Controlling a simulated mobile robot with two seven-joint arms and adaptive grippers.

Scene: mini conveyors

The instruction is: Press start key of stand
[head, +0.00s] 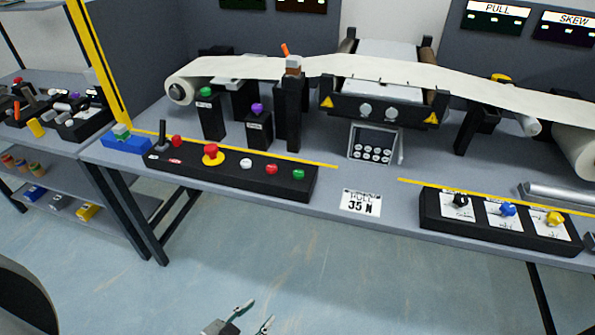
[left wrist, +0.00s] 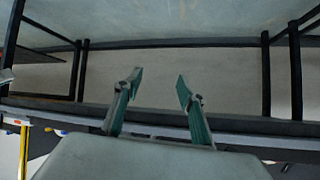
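A black control box (head: 225,174) lies along the front of the stand's bench. It carries a green button (head: 298,174) at its right end, a red button (head: 271,169), a white button (head: 246,163), a red mushroom button (head: 211,151) on a yellow disc, another red button (head: 176,141) and a joystick (head: 163,136). No key marked start can be read. My left gripper (head: 261,311) is low in front of the bench, well apart from the box. In the left wrist view its fingers (left wrist: 159,82) are spread with nothing between them. My right gripper is not in view.
A second black box (head: 495,238) with black, blue and yellow knobs lies to the right. Posts and a paper web (head: 235,68) stand behind. A blue block (head: 126,144) sits left. The floor (head: 330,275) in front is clear.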

